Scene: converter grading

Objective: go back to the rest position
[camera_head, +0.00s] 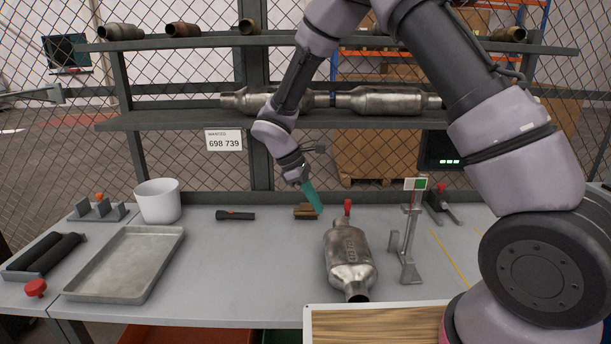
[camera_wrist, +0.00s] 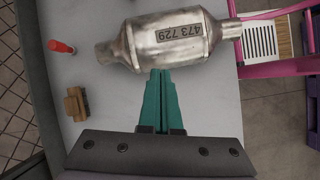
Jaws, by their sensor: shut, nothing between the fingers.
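My gripper (camera_head: 313,198) is the teal-fingered end of my arm, over the back middle of the grey bench. In the wrist view its teal fingers (camera_wrist: 162,100) are together with nothing between them. A metal catalytic converter (camera_head: 349,255) lies on the bench in front and to the right of the gripper. In the wrist view the converter (camera_wrist: 170,38) shows the number 473 729, and the fingertips appear just short of its edge. I cannot tell the exact gap.
A brush-like block (camera_head: 305,211) and a red-capped item (camera_head: 347,207) are near the gripper. A metal stand (camera_head: 409,235) is right of the converter. A white bucket (camera_head: 158,201), a dark torch (camera_head: 235,215) and an empty tray (camera_head: 75,284) are left. Shelves with converters (camera_head: 390,101) stand behind.

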